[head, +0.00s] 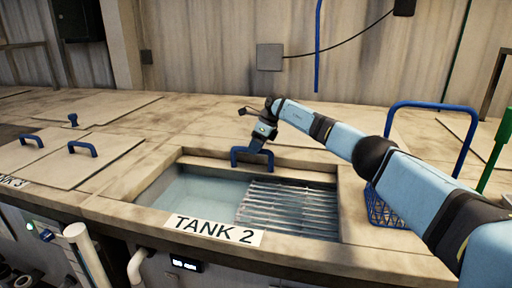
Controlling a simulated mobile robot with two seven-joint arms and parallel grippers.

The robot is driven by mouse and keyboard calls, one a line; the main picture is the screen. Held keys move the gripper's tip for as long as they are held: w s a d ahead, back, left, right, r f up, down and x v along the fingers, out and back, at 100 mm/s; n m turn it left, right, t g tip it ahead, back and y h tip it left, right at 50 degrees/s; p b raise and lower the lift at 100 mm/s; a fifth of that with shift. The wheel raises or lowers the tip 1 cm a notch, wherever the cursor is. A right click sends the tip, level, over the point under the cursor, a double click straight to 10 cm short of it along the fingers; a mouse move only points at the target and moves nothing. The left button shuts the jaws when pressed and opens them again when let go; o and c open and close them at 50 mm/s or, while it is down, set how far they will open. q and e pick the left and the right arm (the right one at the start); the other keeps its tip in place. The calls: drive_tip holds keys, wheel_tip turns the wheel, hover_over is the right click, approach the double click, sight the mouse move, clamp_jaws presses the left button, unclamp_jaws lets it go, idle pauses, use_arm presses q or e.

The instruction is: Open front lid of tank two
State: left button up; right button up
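Tank two (165,201) is at the front centre, marked by a white "TANK 2" label (213,229). Its front opening is uncovered, showing pale liquid (196,190) on the left and a ribbed metal rack (290,207) on the right. A blue handle (252,157) is at the back edge of the opening, on a beige panel edge (305,164) that looks like the front lid. How far the lid is tilted or slid back is unclear. My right gripper (258,145) reaches in from the right, with its fingertips at the handle; its grip is too small to tell. My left gripper is out of view.
Tank three's closed lids with blue handles (82,149) lie at the left. A blue wire basket (384,212) with a tall handle stands right of the opening, close to my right arm. The rear top is mostly clear.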

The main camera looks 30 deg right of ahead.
drive_tip(key=v, duration=0.7)
drive_tip(key=shift+d+r+b, duration=0.2)
drive_tip(key=shift+b, duration=0.1)
idle(0.3)
